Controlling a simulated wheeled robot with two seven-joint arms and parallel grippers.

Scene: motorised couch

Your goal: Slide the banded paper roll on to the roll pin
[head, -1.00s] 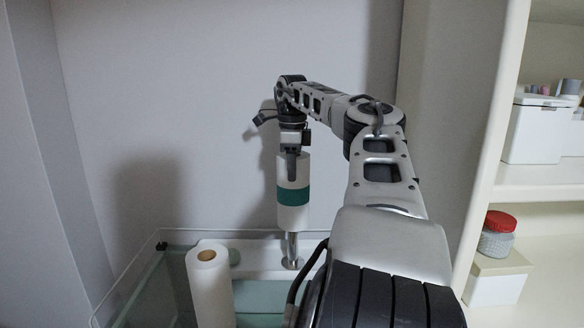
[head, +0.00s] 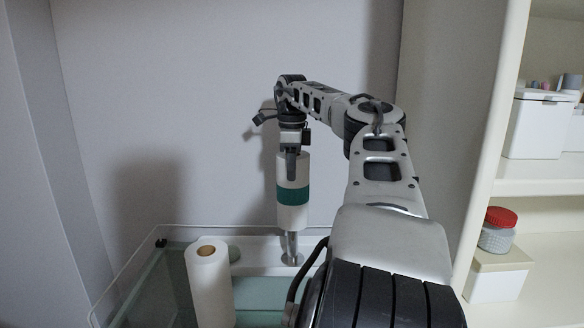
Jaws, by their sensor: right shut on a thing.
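The banded paper roll (head: 292,215) is white with a green band around its middle. It hangs upright under my right gripper (head: 292,160), which is shut on its top end. The metal roll pin (head: 291,249) shows directly below the roll, with its lower part and round base bare. The pin's top is hidden, and the roll's lower end appears to be around or right above it; I cannot tell how far down the pin it sits. My left gripper is not in view.
A plain white paper roll (head: 209,284) stands at the lower left in a glass-walled tray (head: 146,278). A shelf on the right holds a white box (head: 538,126) and a red-lidded jar (head: 497,231). A wall stands behind the pin.

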